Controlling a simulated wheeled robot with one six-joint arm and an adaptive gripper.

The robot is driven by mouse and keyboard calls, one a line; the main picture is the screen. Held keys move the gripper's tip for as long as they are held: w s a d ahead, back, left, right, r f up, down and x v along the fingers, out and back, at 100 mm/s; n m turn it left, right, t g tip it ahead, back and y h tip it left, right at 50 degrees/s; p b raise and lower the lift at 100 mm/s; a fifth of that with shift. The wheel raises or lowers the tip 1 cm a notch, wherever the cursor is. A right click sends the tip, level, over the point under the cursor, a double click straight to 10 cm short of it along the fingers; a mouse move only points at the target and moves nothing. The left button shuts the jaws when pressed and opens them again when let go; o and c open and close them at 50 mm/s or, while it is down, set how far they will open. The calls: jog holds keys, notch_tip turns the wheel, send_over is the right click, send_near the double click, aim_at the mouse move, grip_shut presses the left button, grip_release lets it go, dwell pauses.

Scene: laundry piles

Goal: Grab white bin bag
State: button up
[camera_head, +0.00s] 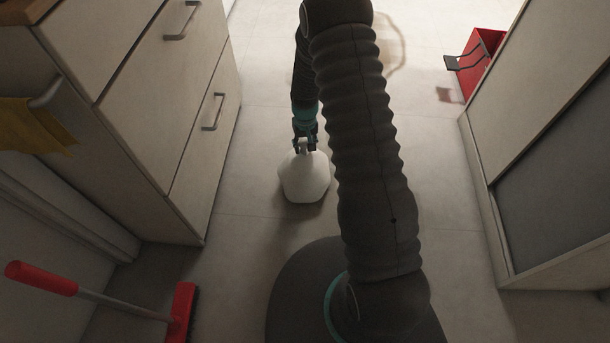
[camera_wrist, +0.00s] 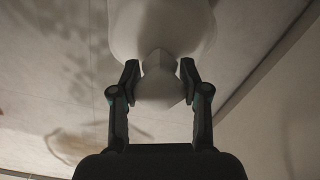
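The white bin bag (camera_head: 304,180) is a rounded, pale bag with a narrow tied neck, in the middle of the aisle in the head view. Its body fills the top of the wrist view (camera_wrist: 162,28), with the flared tied end (camera_wrist: 160,92) toward my palm. My gripper (camera_head: 305,143) is right above the bag, at its top. In the wrist view, my two fingers (camera_wrist: 160,74) stand partly closed, one on each side of the neck, and appear to touch the tied end. The bag's underside is hidden, so I cannot tell whether it touches the floor.
A drawer cabinet (camera_head: 150,90) stands at left, and a pale cabinet (camera_head: 540,110) at right. A red brush (camera_head: 183,310) with a red-ended handle lies at lower left. A red dustpan-like object (camera_head: 478,62) is at upper right. The tiled floor between is mostly clear.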

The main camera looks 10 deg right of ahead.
grip_shut()
jog(key=shift+r, duration=0.15)
